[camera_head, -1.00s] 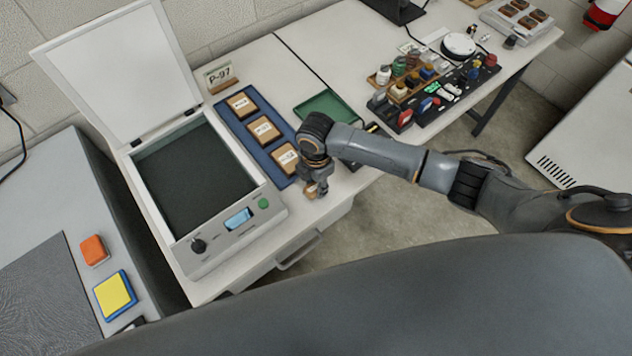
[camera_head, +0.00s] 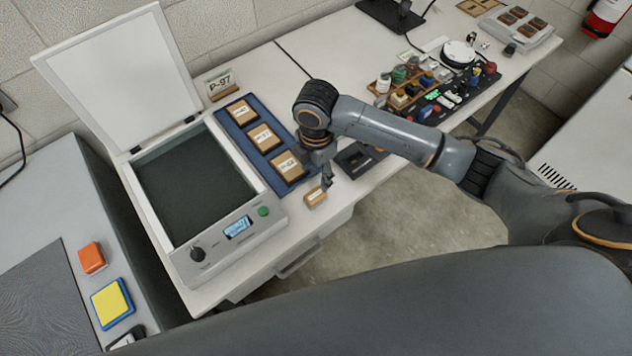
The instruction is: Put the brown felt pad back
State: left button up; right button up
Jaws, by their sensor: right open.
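I cannot tell for sure which thing is the brown felt pad. A small tan-brown block (camera_head: 316,197) with a pale top lies on the white table near its front edge, right of the blue tray. My right gripper (camera_head: 327,181) is open just above and beside this block, pointing down; its fingers are small here and partly dark against the table. The blue tray (camera_head: 226,121) holds 3 tan labelled squares in a row. Several dark brown pieces (camera_head: 517,12) sit in a grey tray (camera_head: 541,35) at the far right. My left gripper is not in view.
An open-lidded light-grey device (camera_head: 215,243) with a dark bed stands left of the blue tray. A black box (camera_head: 352,162) lies behind my right gripper. Bottles and small items crowd a rack (camera_head: 440,108) farther right. A "P-97" sign (camera_head: 220,85) stands at the back.

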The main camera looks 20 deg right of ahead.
notch_tip(320, 180, up, 2)
jog(key=shift+r, duration=0.2)
dwell(0.4)
